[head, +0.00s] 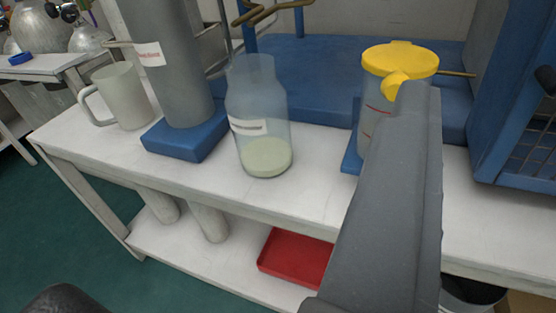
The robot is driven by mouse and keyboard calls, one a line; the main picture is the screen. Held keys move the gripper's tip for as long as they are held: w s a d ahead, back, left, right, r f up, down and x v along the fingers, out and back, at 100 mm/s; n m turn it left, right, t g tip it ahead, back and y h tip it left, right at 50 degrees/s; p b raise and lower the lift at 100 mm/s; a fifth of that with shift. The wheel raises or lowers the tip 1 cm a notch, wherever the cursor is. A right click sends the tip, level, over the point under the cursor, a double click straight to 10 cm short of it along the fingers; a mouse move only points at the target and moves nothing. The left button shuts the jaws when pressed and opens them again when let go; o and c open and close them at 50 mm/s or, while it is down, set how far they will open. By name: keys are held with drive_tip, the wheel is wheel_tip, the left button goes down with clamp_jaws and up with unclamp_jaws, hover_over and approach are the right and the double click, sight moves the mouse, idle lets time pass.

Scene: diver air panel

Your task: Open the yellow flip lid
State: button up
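The yellow flip lid (400,58) sits flat and closed on top of a clear container (369,117) with red marks, at the upper right of the head view. A rounded yellow tab (394,83) sticks out from the lid's front. My gripper (413,100) is the long grey shape rising from the bottom right. Its tip appears right at the front of the lid, beside the tab, and covers part of the container. I cannot tell whether it touches the tab. Only one grey finger-like side shows, so its opening is hidden.
On the white bench, a clear jar (262,115) stands left of the container. Further left are a grey cylinder (180,85) on a blue base (184,143) and a frosted mug (124,98). A blue frame (515,120) stands close on the right. A red tray (292,257) lies on the lower shelf.

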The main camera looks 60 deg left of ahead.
sight(389, 92)
wheel_tip(389, 92, down, 5)
drive_tip(key=s+a+y, duration=0.1)
drive_tip(key=s+a, duration=0.1)
drive_tip(key=s, duration=0.1)
drive_tip(key=b+x, duration=0.3)
drive_tip(key=x, duration=1)
drive_tip(key=shift+w, duration=0.3)
drive_tip(key=shift+r, duration=0.1)
clamp_jaws()
drive_tip(key=shift+s+a, duration=0.1)
drive_tip(key=shift+a, duration=0.3)
drive_tip(key=shift+d, duration=0.15)
